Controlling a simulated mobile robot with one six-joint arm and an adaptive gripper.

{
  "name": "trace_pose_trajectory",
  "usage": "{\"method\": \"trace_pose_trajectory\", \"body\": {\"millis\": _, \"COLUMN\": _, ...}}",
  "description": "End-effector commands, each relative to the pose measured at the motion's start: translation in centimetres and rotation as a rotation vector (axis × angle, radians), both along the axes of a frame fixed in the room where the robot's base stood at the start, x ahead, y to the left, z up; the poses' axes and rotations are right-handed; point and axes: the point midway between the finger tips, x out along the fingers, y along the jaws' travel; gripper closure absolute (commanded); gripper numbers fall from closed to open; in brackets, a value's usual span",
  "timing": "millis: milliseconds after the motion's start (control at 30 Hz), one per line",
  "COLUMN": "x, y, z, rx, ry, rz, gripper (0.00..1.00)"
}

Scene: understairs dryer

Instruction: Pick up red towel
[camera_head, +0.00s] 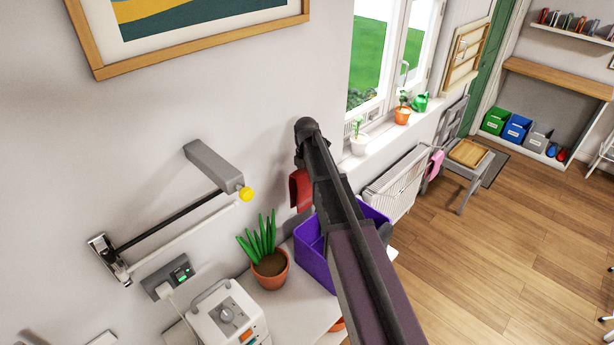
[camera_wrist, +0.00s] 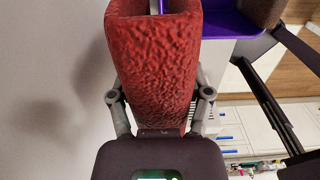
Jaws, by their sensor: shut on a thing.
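The red towel (camera_wrist: 157,60) fills the upper middle of the wrist view, folded and textured, with its sides hanging towards the camera. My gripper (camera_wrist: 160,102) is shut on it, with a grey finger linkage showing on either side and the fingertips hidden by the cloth. In the head view the red towel (camera_head: 300,190) hangs in the air just left of my dark arm, above and left of a purple bin. My gripper is mostly hidden behind the arm there.
The open purple bin (camera_head: 312,262) stands on a white surface, partly covered by my arm. A potted plant (camera_head: 270,263) and a white appliance (camera_head: 228,318) stand to its left. Open wooden floor (camera_head: 530,235) lies right.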

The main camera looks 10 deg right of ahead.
Motion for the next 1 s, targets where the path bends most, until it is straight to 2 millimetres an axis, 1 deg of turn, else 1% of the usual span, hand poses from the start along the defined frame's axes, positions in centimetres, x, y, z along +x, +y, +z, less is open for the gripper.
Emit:
{"method": "trace_pose_trajectory", "body": {"millis": 33, "x": 0.0, "y": 0.0, "z": 1.0, "rx": 0.000, "ry": 0.000, "rz": 0.000, "gripper": 0.84}}
{"method": "trace_pose_trajectory", "body": {"millis": 300, "x": 0.0, "y": 0.0, "z": 2.4, "rx": 0.000, "ry": 0.000, "rz": 0.000, "gripper": 0.84}}
{"method": "trace_pose_trajectory", "body": {"millis": 500, "x": 0.0, "y": 0.0, "z": 2.7, "rx": 0.000, "ry": 0.000, "rz": 0.000, "gripper": 0.84}}
{"method": "trace_pose_trajectory", "body": {"millis": 1000, "x": 0.0, "y": 0.1, "z": 2.7, "rx": 0.000, "ry": 0.000, "rz": 0.001, "gripper": 0.84}}
